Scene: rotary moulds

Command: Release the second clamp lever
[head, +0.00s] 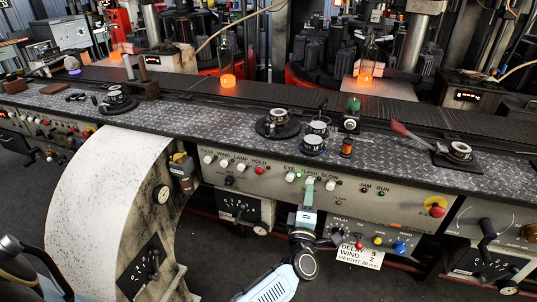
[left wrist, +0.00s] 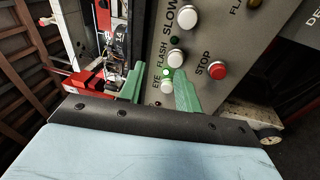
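Round clamp-like fittings sit on the chequered bench top in the head view. One is at the left (head: 115,102), one in the middle (head: 278,127), and one at the right (head: 459,152) with a red-handled lever (head: 410,137) pointing up and left. I cannot tell for sure which is the second clamp. My left gripper (head: 308,193) is below the bench edge, at the front control panel (head: 265,180), away from these fittings. In the left wrist view the gripper (left wrist: 160,92) has its fingers apart, with a white button (left wrist: 167,87) between them. My right gripper is not in view.
Two silver-rimmed dials (head: 313,143) and a green-topped knob (head: 353,106) stand near the middle fitting. The panel carries many buttons, including a red STOP (left wrist: 217,70). Glowing orange pieces (head: 228,80) stand behind the bench. A white curved housing (head: 90,200) is at left.

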